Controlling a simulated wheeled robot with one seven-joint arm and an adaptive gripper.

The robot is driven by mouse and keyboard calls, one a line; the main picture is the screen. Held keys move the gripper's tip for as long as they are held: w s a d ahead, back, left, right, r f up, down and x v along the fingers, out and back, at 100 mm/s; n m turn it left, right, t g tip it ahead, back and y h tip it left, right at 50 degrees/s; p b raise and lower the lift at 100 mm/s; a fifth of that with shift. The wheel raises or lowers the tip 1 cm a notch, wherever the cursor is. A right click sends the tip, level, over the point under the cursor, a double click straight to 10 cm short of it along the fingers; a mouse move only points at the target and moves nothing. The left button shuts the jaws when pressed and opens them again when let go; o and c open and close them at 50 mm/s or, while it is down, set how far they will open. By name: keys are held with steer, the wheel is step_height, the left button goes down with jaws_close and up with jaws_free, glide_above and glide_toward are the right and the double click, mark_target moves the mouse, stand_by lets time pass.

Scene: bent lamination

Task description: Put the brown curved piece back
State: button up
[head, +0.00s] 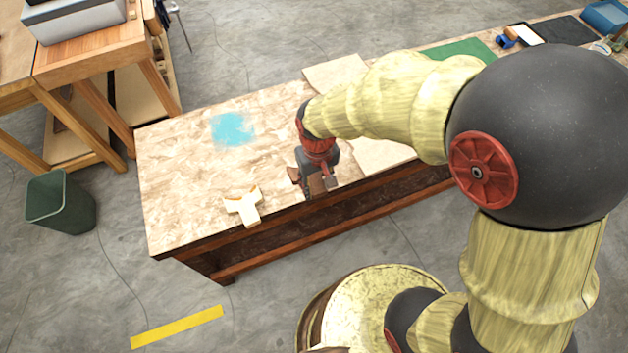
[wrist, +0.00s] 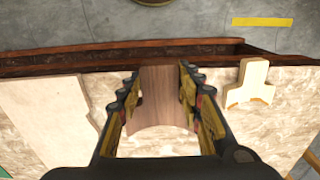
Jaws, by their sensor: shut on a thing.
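The brown curved piece (wrist: 160,92) is between the two fingers of my gripper (wrist: 160,82) in the wrist view. The fingers are shut on its two sides. Its smooth wood-grained face shows, and its near edge curves in an arc. In the head view my gripper (head: 316,180) points down near the front edge of the worktable (head: 185,190), and the fingers hide most of the piece there. I cannot tell whether the piece touches the tabletop.
A pale three-armed block (head: 243,206) lies left of my gripper near the front edge; it also shows in the wrist view (wrist: 249,84). A blue patch (head: 232,128) marks the tabletop farther back. A pale board (wrist: 45,105) lies on the other side. A green bin (head: 60,203) stands on the floor.

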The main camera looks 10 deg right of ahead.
mark_target(315, 176)
steer(key=w+f+b, duration=0.2)
steer(key=w+f, duration=0.4)
steer(key=shift+w+f, duration=0.1)
steer(key=shift+w, duration=0.1)
steer(key=shift+w+f+b, duration=0.15)
steer(key=shift+f+b, duration=0.15)
steer(key=shift+f, duration=0.6)
steer(key=shift+w+f+b, duration=0.1)
steer(key=shift+f+b, duration=0.2)
steer(key=shift+f, duration=0.55)
steer(key=shift+f, duration=0.2)
steer(key=o, duration=1.2)
steer(key=shift+c, duration=0.2)
steer(key=shift+r, duration=0.15)
